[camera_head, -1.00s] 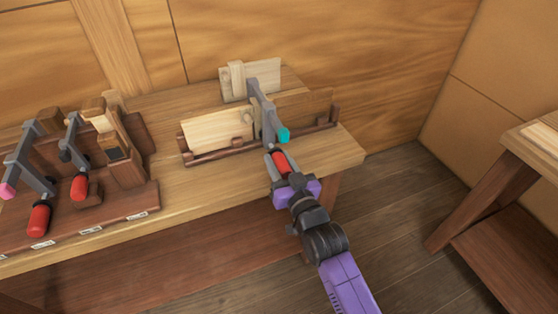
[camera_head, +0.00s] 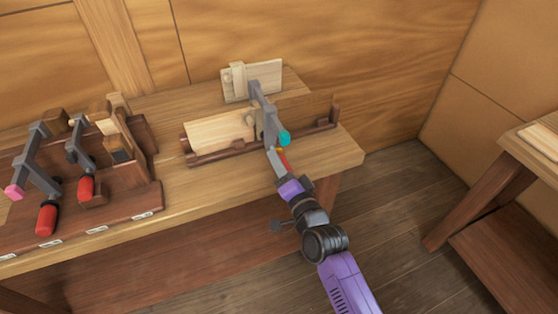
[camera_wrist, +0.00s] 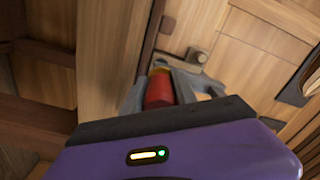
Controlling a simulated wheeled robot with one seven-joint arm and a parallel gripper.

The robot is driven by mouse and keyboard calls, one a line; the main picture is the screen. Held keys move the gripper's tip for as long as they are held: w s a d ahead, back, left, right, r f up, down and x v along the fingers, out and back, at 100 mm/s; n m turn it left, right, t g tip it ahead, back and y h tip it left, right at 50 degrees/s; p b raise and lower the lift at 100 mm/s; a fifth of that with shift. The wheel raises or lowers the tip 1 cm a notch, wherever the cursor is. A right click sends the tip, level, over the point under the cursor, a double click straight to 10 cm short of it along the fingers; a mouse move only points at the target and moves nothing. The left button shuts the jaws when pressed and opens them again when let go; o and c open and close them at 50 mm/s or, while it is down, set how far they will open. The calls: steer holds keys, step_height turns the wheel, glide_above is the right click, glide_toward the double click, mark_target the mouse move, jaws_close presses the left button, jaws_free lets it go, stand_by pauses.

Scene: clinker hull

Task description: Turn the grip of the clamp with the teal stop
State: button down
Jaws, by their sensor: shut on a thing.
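The clamp with the teal stop (camera_head: 284,138) stands over a wooden rack on the bench, its grey bar (camera_head: 263,104) running from the back board toward me. Its red grip (camera_head: 283,159) points toward me and is partly hidden by my gripper (camera_head: 278,163). In the wrist view the red grip (camera_wrist: 159,88) sits between the two grey fingers of my gripper (camera_wrist: 163,92), which is shut on it. A pale board (camera_head: 217,132) lies in the rack beside the clamp.
At the left, a wooden stand (camera_head: 110,222) holds other clamps with red grips, one with a pink stop (camera_head: 14,192). A pale block (camera_head: 252,80) stands at the back. A second table (camera_head: 520,170) is at the right. The floor between is clear.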

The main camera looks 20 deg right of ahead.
steer(key=shift+m, duration=1.1)
steer(key=c, duration=1)
jaws_free()
steer(key=shift+o, duration=0.2)
steer(key=shift+f, duration=0.1)
